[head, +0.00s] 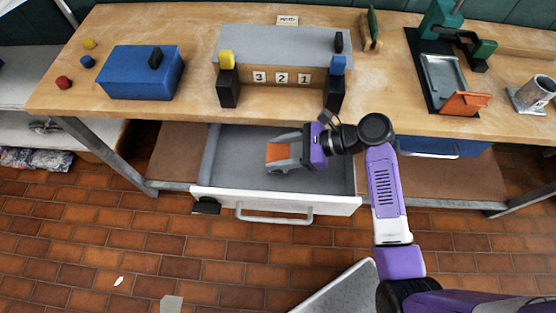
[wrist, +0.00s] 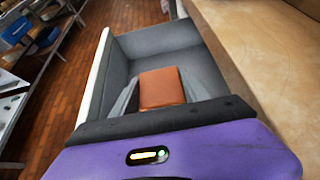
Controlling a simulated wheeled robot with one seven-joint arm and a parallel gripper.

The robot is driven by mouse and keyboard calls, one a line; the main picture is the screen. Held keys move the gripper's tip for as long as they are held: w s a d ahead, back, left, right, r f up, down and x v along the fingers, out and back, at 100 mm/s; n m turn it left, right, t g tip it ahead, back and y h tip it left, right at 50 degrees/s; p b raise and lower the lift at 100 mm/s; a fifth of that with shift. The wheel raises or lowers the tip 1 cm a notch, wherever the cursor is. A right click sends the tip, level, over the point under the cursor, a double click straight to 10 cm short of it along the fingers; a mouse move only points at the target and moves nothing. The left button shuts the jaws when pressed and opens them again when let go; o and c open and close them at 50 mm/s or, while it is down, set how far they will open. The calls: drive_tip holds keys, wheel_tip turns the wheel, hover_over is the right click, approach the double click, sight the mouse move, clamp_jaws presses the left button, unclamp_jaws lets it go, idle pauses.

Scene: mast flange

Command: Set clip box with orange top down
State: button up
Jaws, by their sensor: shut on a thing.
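The clip box with the orange top (head: 279,153) is between the fingers of my gripper (head: 283,153), over the open drawer (head: 230,165) below the bench. My gripper is shut on it, with a grey finger on each side. In the wrist view the orange top (wrist: 162,87) shows between the two fingers, with the grey drawer interior (wrist: 155,45) behind it. The box's lower part is hidden. I cannot tell whether it touches the drawer floor.
The bench top (head: 200,108) overhangs the drawer's back. On it are a blue box (head: 140,80), a grey stand (head: 280,45) with number tiles, a black tool plate (head: 435,95) and a metal cup (head: 535,95). The drawer floor around the clip box looks bare.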

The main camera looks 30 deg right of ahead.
drive_tip(key=shift+f+b, duration=0.3)
drive_tip(key=shift+f, duration=1.95)
drive_tip(key=shift+f, duration=0.1)
drive_tip(key=o, duration=1.5)
drive_tip(key=shift+s+d+r, duration=0.2)
drive_tip(key=shift+d+r, duration=0.05)
drive_tip(key=shift+r, duration=0.05)
drive_tip(key=v, duration=1.1)
drive_tip(key=shift+p, duration=0.35)
drive_tip(key=shift+s+d, duration=0.1)
drive_tip(key=shift+d, duration=0.05)
